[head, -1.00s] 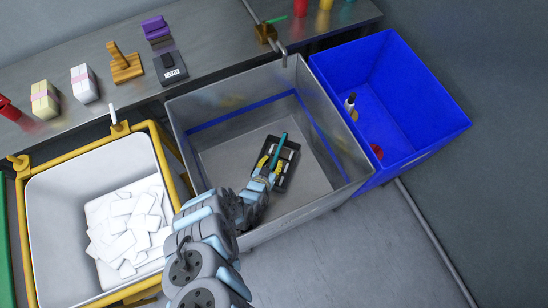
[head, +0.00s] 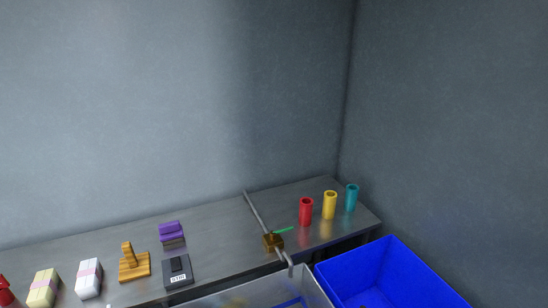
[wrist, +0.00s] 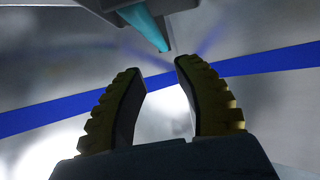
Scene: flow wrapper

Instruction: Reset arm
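My gripper (wrist: 158,68) shows in the wrist view, its two dark fingers with yellow ribbed backs standing apart. Nothing is between the fingers. Past the fingertips is a grey metal surface with a blue stripe (wrist: 270,60), like the metal bin's inside. A teal tapered thing (wrist: 148,22) juts in at the top edge beside a grey part, apart from the fingers; I cannot tell what it belongs to. My arm and gripper are out of the head view.
The head view shows a metal shelf (head: 215,222) with red (head: 306,212), yellow (head: 330,205) and teal (head: 351,198) cups, a wooden stamp (head: 132,265) and other blocks. The metal bin (head: 235,297) and blue bin (head: 385,275) are cut off below.

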